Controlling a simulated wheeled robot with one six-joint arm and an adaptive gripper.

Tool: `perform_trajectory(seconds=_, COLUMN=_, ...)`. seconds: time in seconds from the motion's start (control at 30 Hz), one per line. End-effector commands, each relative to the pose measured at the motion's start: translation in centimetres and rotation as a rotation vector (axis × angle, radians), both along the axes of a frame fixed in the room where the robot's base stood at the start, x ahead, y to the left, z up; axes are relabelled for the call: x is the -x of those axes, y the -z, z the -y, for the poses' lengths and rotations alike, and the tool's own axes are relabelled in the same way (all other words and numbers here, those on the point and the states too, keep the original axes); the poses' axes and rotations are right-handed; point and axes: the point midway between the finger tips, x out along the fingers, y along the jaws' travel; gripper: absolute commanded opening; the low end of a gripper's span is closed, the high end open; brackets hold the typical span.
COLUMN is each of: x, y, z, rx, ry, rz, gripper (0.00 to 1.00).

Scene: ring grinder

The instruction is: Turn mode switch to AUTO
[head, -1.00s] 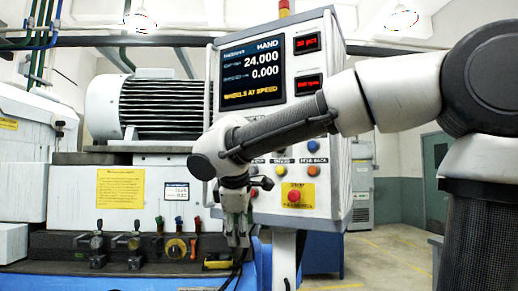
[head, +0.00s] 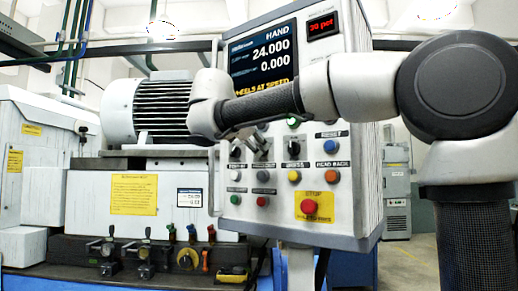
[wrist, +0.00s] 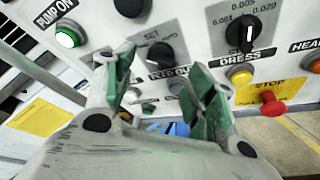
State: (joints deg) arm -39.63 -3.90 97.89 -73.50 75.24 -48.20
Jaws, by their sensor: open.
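The grinder's control panel (head: 350,150) fills the middle of the head view, and its screen (head: 264,55) reads HAND. In the wrist view a black rotary knob (wrist: 160,56) with a partly readable "SET" label stands beyond and between my fingertips. It may be the mode switch, but its full label and setting cannot be read. My gripper (wrist: 162,66) is open, with green-padded fingers either side of the knob in the picture and nothing held. I cannot tell if it touches. In the head view my gripper (head: 258,145) is small before the panel, and my wrist hides some controls.
A black knob with scale numbers (wrist: 240,36) is right of my fingers. A lit green button (wrist: 66,38), a yellow button (wrist: 240,75) and a red stop button (wrist: 270,103) are close by. The motor (head: 150,108) and coloured levers (head: 185,240) stand left of the panel.

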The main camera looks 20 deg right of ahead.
Motion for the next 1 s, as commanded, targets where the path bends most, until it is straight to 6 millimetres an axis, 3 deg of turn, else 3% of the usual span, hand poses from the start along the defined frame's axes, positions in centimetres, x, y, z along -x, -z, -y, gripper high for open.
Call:
perform_trajectory(seconds=0.3, x=-3.4, y=1.3, z=2.5, rx=-0.001, ry=0.003, rz=0.000, gripper=0.55)
perform_trajectory(seconds=0.6, x=-3.7, y=1.5, z=2.7, rx=-0.003, ry=-0.001, rz=0.000, gripper=0.55)
perform_trajectory(seconds=0.63, x=-3.7, y=1.4, z=2.7, rx=-0.003, ry=-0.001, rz=0.000, gripper=0.54)
perform_trajectory(seconds=0.87, x=-3.7, y=1.4, z=2.7, rx=-0.003, ry=-0.001, rz=0.000, gripper=0.12)
perform_trajectory(seconds=1.0, x=-3.7, y=1.4, z=2.7, rx=-0.004, ry=0.000, rz=0.001, gripper=0.10)
